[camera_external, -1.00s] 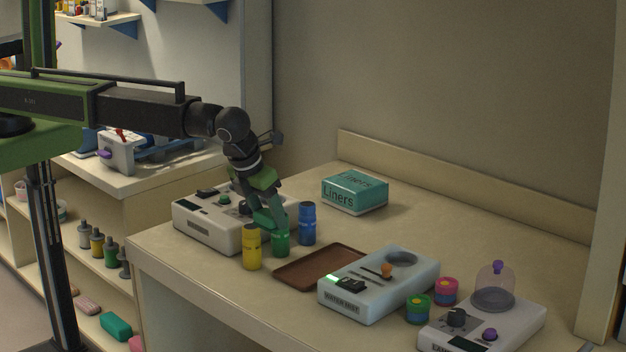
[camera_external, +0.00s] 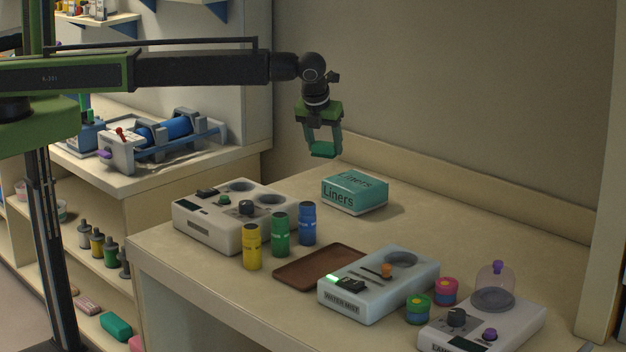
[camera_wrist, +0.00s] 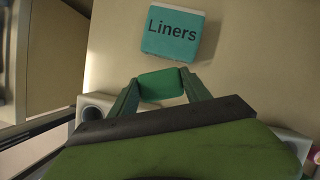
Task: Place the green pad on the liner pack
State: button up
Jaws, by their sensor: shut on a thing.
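My gripper (camera_external: 323,147) is shut on the green pad (camera_external: 322,151), high above the worktop and a little up and left of the liner pack in the external view. The liner pack (camera_external: 355,194) is a teal and white box marked "Liners" that lies on the worktop near the back wall, with nothing on top. In the wrist view the green pad (camera_wrist: 161,85) sits between the two fingertips. The liner pack (camera_wrist: 173,33) shows beyond it, apart from the pad.
Yellow (camera_external: 252,247), green (camera_external: 280,236) and blue (camera_external: 307,223) bottles stand in front of a white device (camera_external: 222,231). A brown tray (camera_external: 300,274), a water bath unit (camera_external: 345,306) and small stacked jars (camera_external: 418,309) are further right. The worktop around the liner pack is clear.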

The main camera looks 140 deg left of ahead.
jog(key=b, duration=0.5)
send_near(341, 178)
jog(key=shift+s+a+f, duration=0.25)
jog(key=shift+a+f, duration=0.55)
jog(key=shift+a, duration=0.1)
jog(key=shift+s+a, duration=0.15)
jog(key=shift+a, duration=0.05)
notch_tip(341, 178, down, 4)
jog(key=b, duration=0.4)
jog(key=shift+f, duration=0.2)
jog(key=shift+r, duration=0.25)
jog(key=shift+f, duration=0.2)
jog(key=o, duration=1.3)
